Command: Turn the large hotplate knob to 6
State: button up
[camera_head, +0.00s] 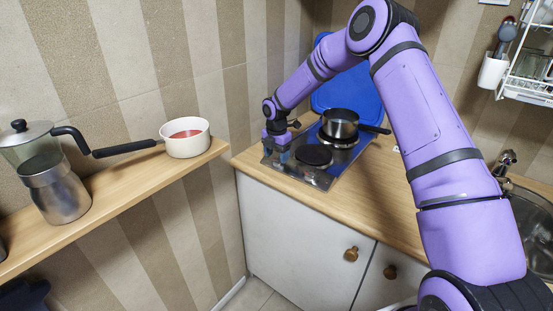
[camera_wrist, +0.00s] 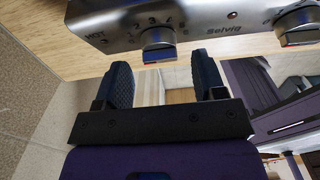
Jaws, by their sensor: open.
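The other knob (camera_wrist: 298,22) is at the right edge. I cannot tell which one serves the large hotplate. My gripper (camera_wrist: 163,72) is open and empty, its dark fingers apart, neither visibly touching the knob. In the head view my gripper (camera_head: 277,148) is at the hob's left side, and the knobs are not distinguishable.
A dark pot (camera_head: 340,124) stands on the rear hotplate; the front black hotplate (camera_head: 313,155) is bare. A blue lid (camera_head: 345,88) stands raised behind. A shelf (camera_head: 130,200) at left holds a red-filled saucepan (camera_head: 186,147) and a moka pot (camera_head: 55,190). A sink (camera_head: 535,225) is at right.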

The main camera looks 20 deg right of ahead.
jog(key=shift+f, duration=0.9)
jog(key=c, duration=0.9)
